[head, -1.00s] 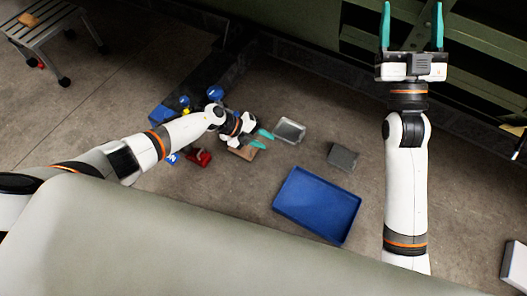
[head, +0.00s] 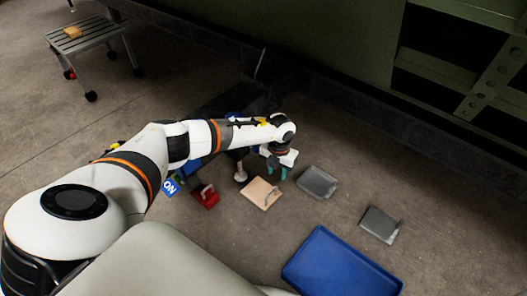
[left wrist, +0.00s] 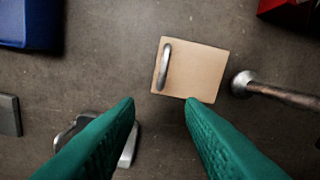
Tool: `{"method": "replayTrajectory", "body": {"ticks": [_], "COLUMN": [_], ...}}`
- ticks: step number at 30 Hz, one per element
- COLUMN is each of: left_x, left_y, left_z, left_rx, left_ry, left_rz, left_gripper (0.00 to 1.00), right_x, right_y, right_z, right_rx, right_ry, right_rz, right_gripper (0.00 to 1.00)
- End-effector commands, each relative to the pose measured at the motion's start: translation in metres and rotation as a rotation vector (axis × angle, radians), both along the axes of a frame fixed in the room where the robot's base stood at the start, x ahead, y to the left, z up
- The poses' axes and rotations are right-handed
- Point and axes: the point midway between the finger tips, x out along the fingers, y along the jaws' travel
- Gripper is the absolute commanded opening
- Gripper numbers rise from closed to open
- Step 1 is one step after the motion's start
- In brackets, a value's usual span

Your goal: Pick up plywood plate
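The plywood plate (head: 261,194) is a light tan square with a metal handle, lying on the floor in the middle of the head view. In the left wrist view the plate (left wrist: 204,72) lies beyond the fingertips, its curved handle along its left side. My left gripper (head: 276,172) points down beside the plate, just behind it in the head view. Its green fingers (left wrist: 160,100) are apart with nothing between them but floor, and the right fingertip overlaps the plate's lower edge in the picture. My right gripper is not in view.
A metal plate (head: 317,182) and a grey plate (head: 381,224), both with handles, lie right of the plywood. A blue tray (head: 342,264) is in front. A red item (head: 205,196) and a mallet-like tool (head: 240,172) are close on the left. A step stool (head: 82,38) stands at far left.

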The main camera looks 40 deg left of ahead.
Motion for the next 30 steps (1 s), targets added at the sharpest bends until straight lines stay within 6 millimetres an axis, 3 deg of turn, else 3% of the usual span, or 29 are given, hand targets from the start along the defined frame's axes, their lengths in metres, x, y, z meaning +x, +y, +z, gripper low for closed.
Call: {"method": "replayTrajectory", "body": {"ticks": [2, 6, 17, 25, 30], "left_x": [0.000, 0.000, 0.000, 0.000, 0.000], "left_y": [0.000, 0.000, 0.000, 0.000, 0.000], "left_z": [-0.025, -0.047, -0.067, -0.105, -0.108], "left_rx": [0.000, -0.001, -0.001, -0.001, -0.002], "left_ry": [0.002, 0.000, 0.001, 0.001, 0.000], "left_rz": [0.000, 0.001, 0.001, 0.000, 0.001], "left_gripper": [0.35, 0.35, 0.35, 0.35, 0.35], "right_x": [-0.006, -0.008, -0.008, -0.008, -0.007], "right_y": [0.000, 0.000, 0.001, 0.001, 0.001], "right_z": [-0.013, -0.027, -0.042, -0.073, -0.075], "right_rx": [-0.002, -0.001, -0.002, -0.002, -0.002], "right_ry": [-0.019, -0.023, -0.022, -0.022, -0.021], "right_rz": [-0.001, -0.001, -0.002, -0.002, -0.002], "right_gripper": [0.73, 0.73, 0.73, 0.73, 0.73]}}
